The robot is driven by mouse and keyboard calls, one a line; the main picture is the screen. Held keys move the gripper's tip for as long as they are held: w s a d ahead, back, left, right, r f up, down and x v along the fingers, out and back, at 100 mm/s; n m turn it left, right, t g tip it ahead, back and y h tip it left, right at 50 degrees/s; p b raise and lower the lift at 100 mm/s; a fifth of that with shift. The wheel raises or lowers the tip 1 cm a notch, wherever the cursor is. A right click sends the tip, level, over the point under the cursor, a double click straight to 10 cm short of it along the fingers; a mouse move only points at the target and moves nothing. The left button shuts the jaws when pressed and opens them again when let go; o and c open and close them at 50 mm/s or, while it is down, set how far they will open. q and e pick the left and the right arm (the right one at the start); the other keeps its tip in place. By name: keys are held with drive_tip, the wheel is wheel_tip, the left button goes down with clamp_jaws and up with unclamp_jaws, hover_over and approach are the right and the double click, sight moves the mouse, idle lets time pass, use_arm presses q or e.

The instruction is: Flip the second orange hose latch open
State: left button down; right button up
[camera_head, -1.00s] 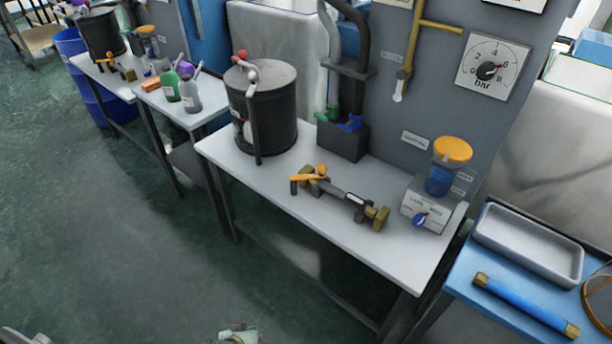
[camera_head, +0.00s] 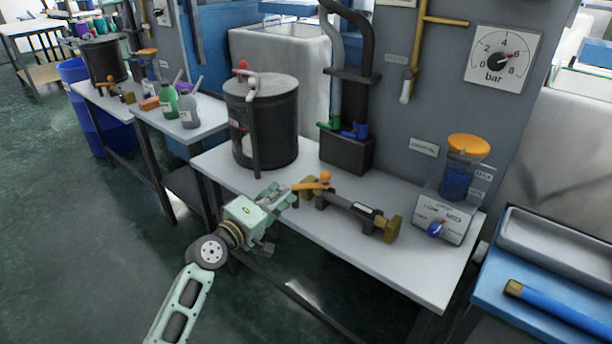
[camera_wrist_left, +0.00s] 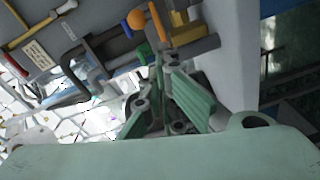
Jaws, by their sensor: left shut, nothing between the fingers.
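The orange hose latch (camera_head: 311,187) on the near white table is a lever with an orange ball. It lies nearly flat at the left end of a dark hose coupling (camera_head: 348,206) with brass ends. My left gripper (camera_head: 287,196) is pale green and shut, with nothing held. Its tips are at the latch's left end; I cannot tell whether they touch. In the left wrist view the gripper (camera_wrist_left: 168,92) is in front, and the orange latch (camera_wrist_left: 157,22) is just beyond its fingers. My right gripper is not in view. Another orange latch (camera_head: 113,90) is on the far table.
A black pot (camera_head: 262,122) stands behind the gripper. A dark hose block (camera_head: 346,152) and a dial box (camera_head: 444,222) with an orange-topped blue jar (camera_head: 457,182) stand at the back. The table front (camera_head: 370,262) is clear.

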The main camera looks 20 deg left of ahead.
use_arm(q)
drive_tip(key=a+r, duration=0.1)
drive_tip(key=w+a+r+n+t, duration=0.1)
drive_tip(key=shift+w+r+n+y, duration=0.15)
drive_tip(key=shift+r+n+y, duration=0.15)
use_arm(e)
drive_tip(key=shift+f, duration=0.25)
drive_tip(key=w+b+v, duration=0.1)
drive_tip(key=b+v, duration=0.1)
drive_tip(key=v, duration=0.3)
use_arm(q)
drive_tip(key=w+d, duration=0.1)
drive_tip(key=w, duration=0.1)
drive_tip(key=w+d+p, duration=0.1)
drive_tip(key=w+d, duration=0.1)
drive_tip(key=w, duration=0.1)
drive_tip(key=w+d, duration=0.1)
drive_tip(key=w, duration=0.2)
drive_tip(key=shift+w+d+r+p, duration=0.1)
drive_tip(key=shift+w+d+p, duration=0.05)
drive_tip(key=shift+p, duration=0.15)
drive_tip(key=shift+s+d+f, duration=0.2)
drive_tip(key=shift+s+d, duration=0.15)
drive_tip(key=shift+d, duration=0.2)
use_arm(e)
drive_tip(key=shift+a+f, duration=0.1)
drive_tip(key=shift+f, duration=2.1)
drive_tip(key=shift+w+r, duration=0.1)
